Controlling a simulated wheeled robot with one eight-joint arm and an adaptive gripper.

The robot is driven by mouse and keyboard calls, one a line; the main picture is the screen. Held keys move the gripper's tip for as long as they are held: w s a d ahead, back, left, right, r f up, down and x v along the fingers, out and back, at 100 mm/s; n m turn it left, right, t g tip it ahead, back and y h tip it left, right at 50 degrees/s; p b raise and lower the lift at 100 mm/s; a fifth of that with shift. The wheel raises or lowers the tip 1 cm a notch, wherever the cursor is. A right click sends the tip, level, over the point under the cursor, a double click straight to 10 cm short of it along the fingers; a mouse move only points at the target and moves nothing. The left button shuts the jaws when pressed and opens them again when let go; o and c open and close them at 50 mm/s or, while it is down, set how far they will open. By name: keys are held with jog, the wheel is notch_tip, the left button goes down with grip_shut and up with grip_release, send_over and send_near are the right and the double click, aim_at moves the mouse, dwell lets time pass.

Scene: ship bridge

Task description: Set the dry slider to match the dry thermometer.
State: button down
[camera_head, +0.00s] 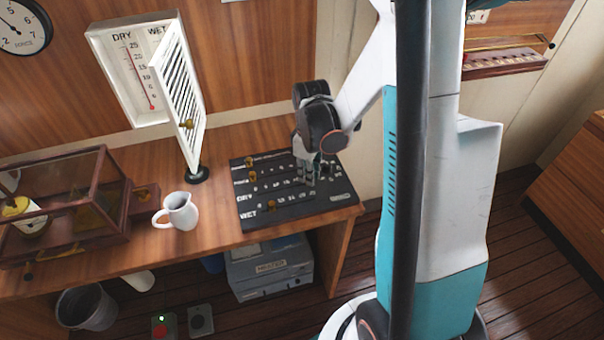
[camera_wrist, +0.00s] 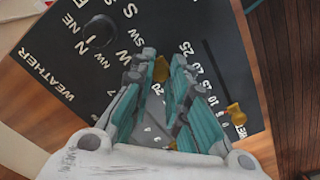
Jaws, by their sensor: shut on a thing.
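The white thermometer box (camera_head: 127,77) hangs on the wall with its slatted door (camera_head: 178,90) open. Its dry thermometer (camera_head: 141,82) has a red bulb low down; I cannot read its level exactly. The black slider board (camera_head: 285,218) lies on the desk with rows marked DRY and WET; it also shows in the wrist view (camera_wrist: 75,60). My gripper (camera_head: 309,181) is low over the DRY row, right of its middle. My gripper (camera_wrist: 163,110) is shut on the dry slider, of which a brass bit (camera_wrist: 172,144) shows between the fingers. The fingers hide the rest.
The wet slider (camera_head: 272,205) sits left in its row and shows beside my fingers in the wrist view (camera_wrist: 235,113). Two more brass knobs sit at the board's upper left. A white jug (camera_head: 178,210) and a glass case (camera_head: 65,205) stand left of the board.

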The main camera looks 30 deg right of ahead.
jog(key=shift+d, duration=0.15)
jog(key=c, duration=1.5)
grip_release()
jog(key=shift+d, duration=0.2)
jog(key=shift+a, duration=0.1)
jog(key=shift+r, duration=0.6)
notch_tip(320, 180, up, 11)
jog(key=shift+f, duration=0.1)
